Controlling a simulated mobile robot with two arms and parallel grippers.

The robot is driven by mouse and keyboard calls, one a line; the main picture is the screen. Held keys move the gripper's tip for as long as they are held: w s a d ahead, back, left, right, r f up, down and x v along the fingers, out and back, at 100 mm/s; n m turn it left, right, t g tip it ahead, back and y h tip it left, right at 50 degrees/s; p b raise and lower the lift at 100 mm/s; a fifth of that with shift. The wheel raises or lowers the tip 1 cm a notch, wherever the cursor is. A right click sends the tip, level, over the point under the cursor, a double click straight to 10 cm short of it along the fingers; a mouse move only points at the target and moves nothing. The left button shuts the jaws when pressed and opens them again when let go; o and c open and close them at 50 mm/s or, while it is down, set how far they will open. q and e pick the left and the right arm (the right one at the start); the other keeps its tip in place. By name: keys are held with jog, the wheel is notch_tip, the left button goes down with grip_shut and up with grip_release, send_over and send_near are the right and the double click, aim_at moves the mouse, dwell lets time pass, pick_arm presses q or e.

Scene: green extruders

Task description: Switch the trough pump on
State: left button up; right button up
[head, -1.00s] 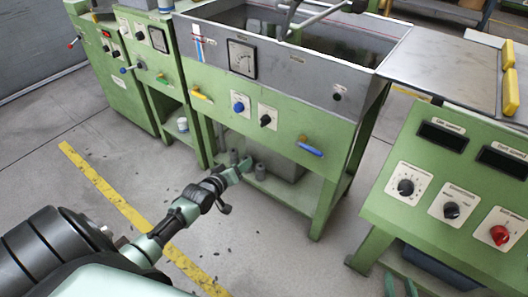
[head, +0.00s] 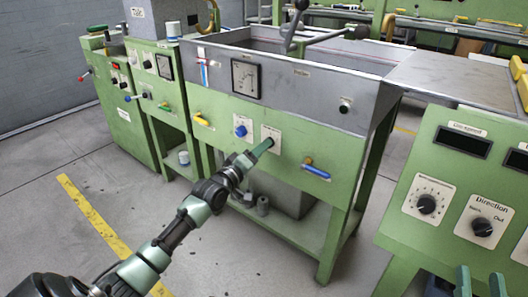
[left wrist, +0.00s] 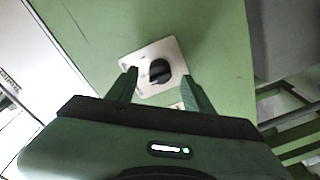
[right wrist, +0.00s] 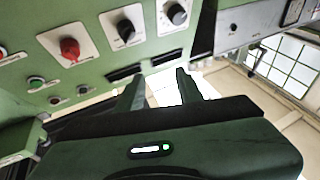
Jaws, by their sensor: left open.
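The trough (head: 300,62) is a grey basin on a green frame. Its front panel has a black rotary knob on a white plate (head: 270,132). My left gripper (head: 262,148) is at this plate and hides most of the knob. In the left wrist view the black knob (left wrist: 160,71) lies between the two spread fingertips of my left gripper (left wrist: 160,80), with gaps beside it. A small round lamp (head: 345,106) sits on the basin front, looking slightly greenish. My right gripper (head: 480,280) is open and empty at the lower right, before the right console.
A blue knob (head: 241,131) is just left of the black one. Yellow (head: 202,121) and blue (head: 317,172) valve levers stick out of the same panel. A green console (head: 470,190) with displays and knobs stands right.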

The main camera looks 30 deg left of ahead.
pick_arm(q)
jog(key=shift+w+b, duration=0.3)
jog(key=shift+w, duration=0.95)
pick_arm(e)
jog(key=shift+s+a+r+t+y, duration=0.15)
jog(key=shift+s+r+t, duration=0.2)
jog(key=shift+r, duration=0.3)
jog(key=shift+s+d+r+t+y, duration=0.1)
jog(key=shift+s+r+t+y, duration=0.1)
jog(key=shift+r+t, duration=0.35)
jog(key=shift+s+a+r+t+y, duration=0.1)
jog(key=shift+s+r+t+y, duration=0.15)
jog(key=shift+r, duration=0.45)
pick_arm(q)
grip_shut()
pick_arm(e)
jog(key=shift+w, duration=0.1)
